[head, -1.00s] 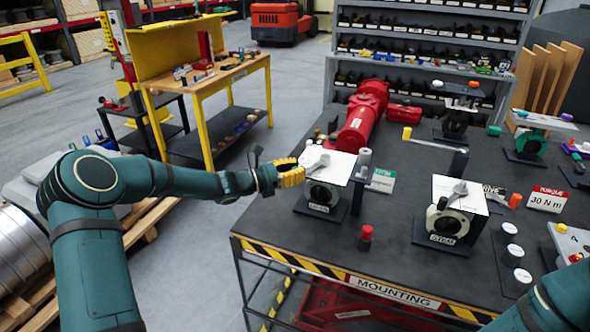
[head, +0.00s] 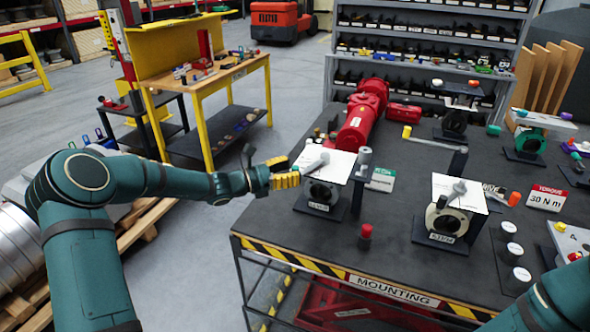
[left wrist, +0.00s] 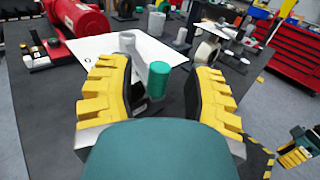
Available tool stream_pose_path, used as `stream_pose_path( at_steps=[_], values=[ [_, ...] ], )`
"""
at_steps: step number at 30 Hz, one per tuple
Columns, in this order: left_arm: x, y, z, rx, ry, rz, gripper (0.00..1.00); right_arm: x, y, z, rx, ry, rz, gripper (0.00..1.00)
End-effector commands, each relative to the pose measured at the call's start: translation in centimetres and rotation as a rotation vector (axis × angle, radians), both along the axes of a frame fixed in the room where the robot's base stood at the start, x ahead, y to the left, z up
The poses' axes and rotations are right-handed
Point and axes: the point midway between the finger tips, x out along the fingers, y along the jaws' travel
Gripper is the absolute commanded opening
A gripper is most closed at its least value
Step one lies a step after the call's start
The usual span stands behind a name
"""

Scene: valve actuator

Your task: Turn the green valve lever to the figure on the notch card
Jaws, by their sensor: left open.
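The green cap of the valve lever (left wrist: 157,80) stands between the two yellow-padded fingers of my left gripper (left wrist: 165,92) in the left wrist view. The fingers are open, with a gap on each side of the cap. In the head view my left gripper (head: 284,173) is at the left edge of the nearest valve's white plate (head: 334,163); it hides the green cap. The grey lever arm (head: 316,161) shows on the plate. A green-and-white card (head: 382,180), perhaps the notch card, stands behind; its figure is unreadable. My right gripper (left wrist: 296,152) shows small in the left wrist view, its jaws unclear.
A grey post (head: 363,162) stands close right of the valve. A second valve (head: 447,222), a red-capped peg (head: 365,235) and a 30 N m torque card (head: 547,198) share the dark bench. A red cylinder (head: 361,118) lies behind. Open floor lies left.

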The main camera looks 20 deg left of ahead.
Motion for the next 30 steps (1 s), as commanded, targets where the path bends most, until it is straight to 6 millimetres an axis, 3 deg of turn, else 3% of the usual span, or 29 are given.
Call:
stream_pose_path(
  at_steps=[9,15,30],
  values=[
    [-4.6,4.8,0.0,0.002,0.002,0.003,0.52,0.0,0.0,0.0,0.000,0.000,0.000,0.47],
    [-6.5,6.7,-0.1,0.001,0.001,0.002,0.52,0.0,0.0,0.0,0.000,0.000,0.000,0.47],
    [-7.2,7.4,0.0,0.001,0.001,0.000,0.52,0.0,0.0,0.0,0.000,0.000,0.000,0.47]
  ],
)
